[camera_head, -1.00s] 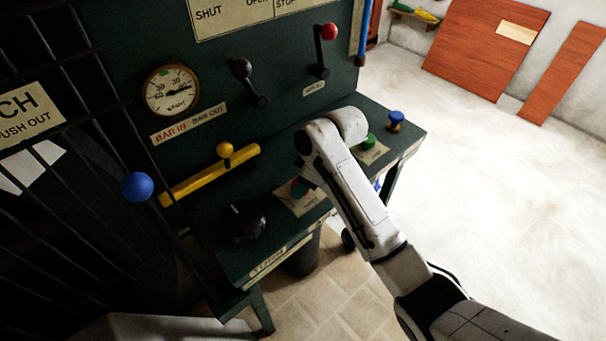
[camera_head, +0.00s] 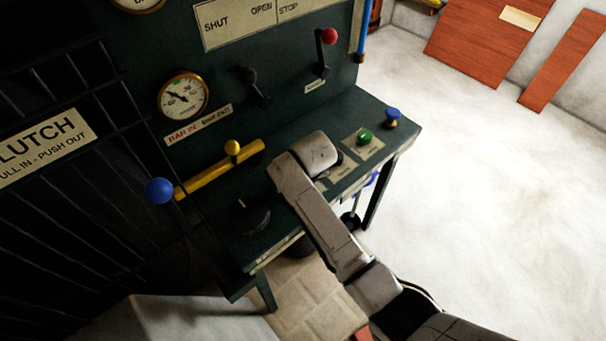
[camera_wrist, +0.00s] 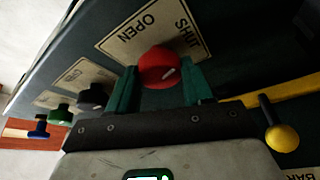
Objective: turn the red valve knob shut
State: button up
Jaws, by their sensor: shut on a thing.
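The red valve knob (camera_wrist: 158,68) is round, with a short white mark on its face that slants up to the right. It sits by a cream plate (camera_wrist: 128,38) lettered OPEN and SHUT, and the mark leans toward the SHUT side. My gripper (camera_wrist: 162,88) has green fingers on both sides of the knob and is shut on it. In the head view the knob and fingers are hidden under my white wrist, over the green console (camera_head: 290,238).
A black knob (camera_head: 250,216) and a yellow bar lever (camera_head: 222,168) lie left of my wrist. A gauge (camera_head: 183,97) and levers are on the panel behind. The pale floor at right is clear.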

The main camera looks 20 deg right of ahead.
jog(key=shift+a+m+h, duration=0.1)
jog(key=shift+m+h, duration=0.7)
jog(key=shift+m, duration=1.2)
jog(key=o, duration=1)
jog(key=v, duration=1)
jog(key=shift+w+a+r, duration=0.1)
jog(key=shift+a+r, duration=0.05)
jog(key=shift+r, duration=0.3)
